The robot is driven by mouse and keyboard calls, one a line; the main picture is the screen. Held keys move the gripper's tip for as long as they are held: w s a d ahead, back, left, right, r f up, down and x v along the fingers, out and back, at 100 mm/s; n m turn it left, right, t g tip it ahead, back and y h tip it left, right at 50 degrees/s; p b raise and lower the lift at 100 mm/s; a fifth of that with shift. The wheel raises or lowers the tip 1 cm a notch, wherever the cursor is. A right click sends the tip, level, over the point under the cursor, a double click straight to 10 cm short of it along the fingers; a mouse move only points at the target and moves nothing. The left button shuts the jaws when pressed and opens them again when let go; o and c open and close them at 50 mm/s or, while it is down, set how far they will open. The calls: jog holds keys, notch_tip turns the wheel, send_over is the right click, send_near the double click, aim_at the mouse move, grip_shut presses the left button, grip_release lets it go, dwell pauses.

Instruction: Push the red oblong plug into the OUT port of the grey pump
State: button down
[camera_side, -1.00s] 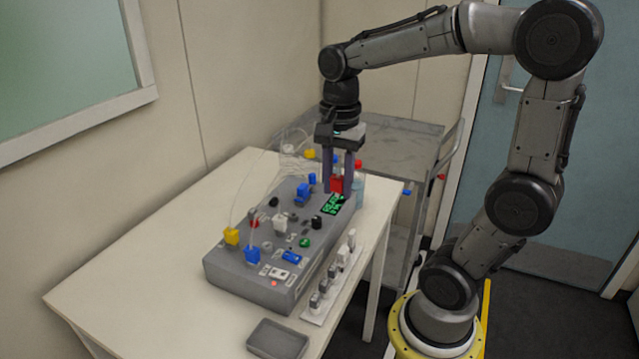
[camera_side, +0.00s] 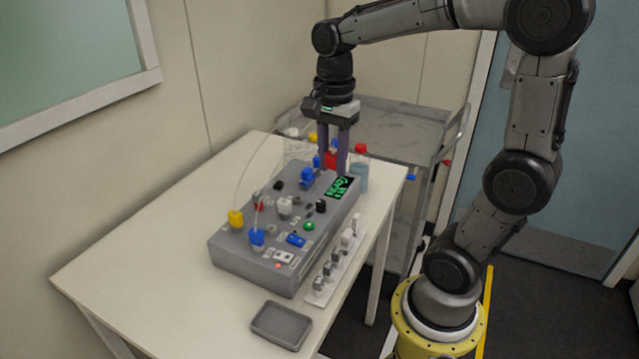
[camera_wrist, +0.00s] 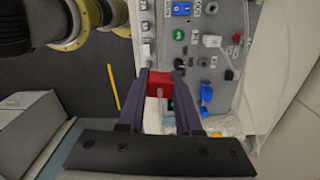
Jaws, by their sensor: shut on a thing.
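The pump's top (camera_wrist: 222,82) lies up and to the right of the plug there. The plug appears apart from the pump. Its lower end is hidden.
Blue (camera_side: 257,237) and yellow (camera_side: 236,218) plugs with thin tubes stand on the pump. A red-capped bottle (camera_side: 361,172) is close behind my gripper. A white strip (camera_side: 320,294) with several grey fittings lies along the pump's right side. An empty grey tray (camera_side: 281,325) is in front.

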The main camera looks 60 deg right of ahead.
jog(key=w+a+f, duration=0.3)
jog(key=w+a, duration=0.1)
jog(key=w, duration=0.4)
jog(key=n, duration=0.1)
send_over(272, 233)
jog(key=f, duration=0.4)
jog(key=shift+w+d+f, duration=0.15)
jog(key=shift+w+d, duration=0.15)
jog(key=shift+d, duration=0.05)
jog(key=shift+f, duration=1.95)
jog(key=shift+f, duration=1.1)
jog(key=c, duration=0.5)
grip_release()
jog(key=shift+r, duration=0.1)
